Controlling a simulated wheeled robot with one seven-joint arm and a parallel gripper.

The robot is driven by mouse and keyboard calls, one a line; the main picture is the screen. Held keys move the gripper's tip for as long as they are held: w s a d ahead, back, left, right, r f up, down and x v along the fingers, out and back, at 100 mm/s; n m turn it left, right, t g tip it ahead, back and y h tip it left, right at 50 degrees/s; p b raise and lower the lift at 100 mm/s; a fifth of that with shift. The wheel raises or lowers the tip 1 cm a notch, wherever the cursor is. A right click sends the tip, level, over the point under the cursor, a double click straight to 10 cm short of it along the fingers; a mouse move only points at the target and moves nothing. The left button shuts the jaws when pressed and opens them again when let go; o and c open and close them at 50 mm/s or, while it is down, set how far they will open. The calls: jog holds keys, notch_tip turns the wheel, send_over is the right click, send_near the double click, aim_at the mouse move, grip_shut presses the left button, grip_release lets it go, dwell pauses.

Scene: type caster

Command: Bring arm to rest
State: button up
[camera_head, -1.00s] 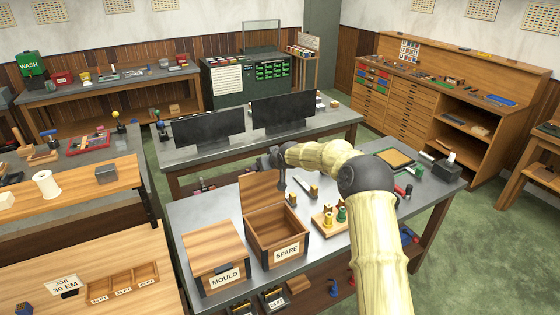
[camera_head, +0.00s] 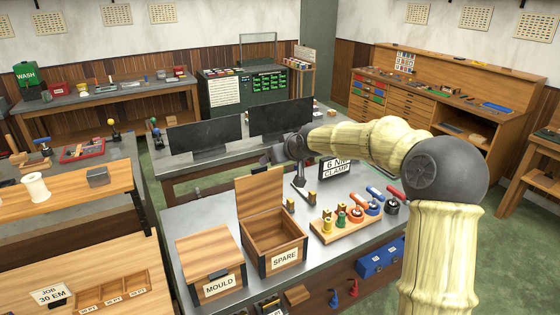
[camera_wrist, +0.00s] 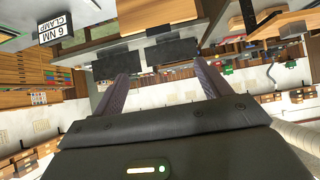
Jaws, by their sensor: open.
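My gripper (camera_wrist: 158,82) shows in the wrist view with its two fingers apart and nothing between them. In the head view my gripper (camera_head: 268,158) is small and partly hidden by my wrist. It is raised above the far edge of the grey table (camera_head: 190,216), behind the open lid of the SPARE box (camera_head: 276,240). My arm reaches in from the lower right and bends left. The wrist view looks across the room upside down.
The closed MOULD box (camera_head: 210,262) stands left of the SPARE box. A wooden rack (camera_head: 345,232) of coloured spools and tools is to the right. A 6 NM CLAMP sign (camera_head: 337,168) stands behind it. Two dark monitors (camera_head: 281,116) are on the bench behind.

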jog(key=shift+s+r, duration=0.1)
jog(key=shift+s, duration=0.1)
jog(key=s+d+f+m+g+h, duration=0.1)
jog(key=s+f, duration=0.4)
jog(key=s, duration=0.7)
jog(key=s+d+f+m+g+h, duration=0.2)
jog(key=s+d+f, duration=0.3)
jog(key=s, duration=0.7)
jog(key=s+d+f+m+g+h, duration=0.1)
jog(key=s+d+f, duration=0.4)
jog(key=s, duration=0.7)
jog(key=m+g, duration=0.1)
jog(key=g, duration=0.1)
jog(key=shift+d+g, duration=0.25)
jog(key=shift+g, duration=0.15)
